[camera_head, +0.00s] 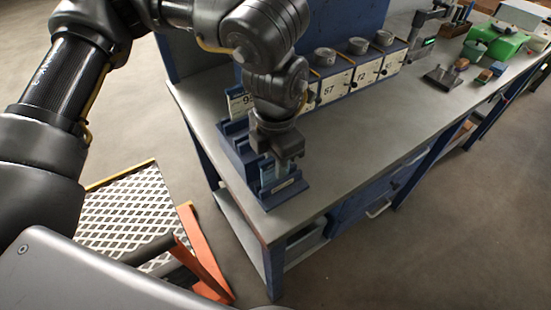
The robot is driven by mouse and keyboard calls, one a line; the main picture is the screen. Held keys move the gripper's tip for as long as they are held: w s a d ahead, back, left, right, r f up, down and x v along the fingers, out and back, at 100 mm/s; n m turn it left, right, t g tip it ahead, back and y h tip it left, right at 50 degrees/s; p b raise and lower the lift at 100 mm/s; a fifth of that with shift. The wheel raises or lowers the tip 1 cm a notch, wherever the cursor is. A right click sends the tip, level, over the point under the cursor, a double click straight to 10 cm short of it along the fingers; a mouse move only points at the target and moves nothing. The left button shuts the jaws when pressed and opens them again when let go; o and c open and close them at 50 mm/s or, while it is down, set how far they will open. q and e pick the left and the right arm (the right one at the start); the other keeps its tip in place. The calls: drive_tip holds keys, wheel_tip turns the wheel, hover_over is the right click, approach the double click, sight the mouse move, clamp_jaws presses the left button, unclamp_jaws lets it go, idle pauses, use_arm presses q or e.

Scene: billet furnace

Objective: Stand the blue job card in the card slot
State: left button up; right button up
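A blue stepped card rack (235,153) stands at the near left end of the grey workbench. A light blue card (267,171) shows low at the rack's front step, partly hidden by my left gripper. A white card with dark digits and a blue top (239,101) stands upright at the back of the rack, partly behind my arm. My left gripper (280,162) points down over the front step, right at the light blue card. I cannot tell whether its fingers are closed on the card. My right gripper is not in view.
Behind the rack, a row of white numbered boxes (336,87) with round grey tops lines the bench's back. A small stand (443,77) and a green device (494,42) are farther right. The bench top (365,125) is clear in the middle. An orange-edged tread plate (130,210) lies at lower left.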

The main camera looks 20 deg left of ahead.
use_arm(q)
drive_tip(key=shift+o, duration=0.7)
wheel_tip(320, 180, up, 11)
drive_tip(key=shift+f, duration=0.1)
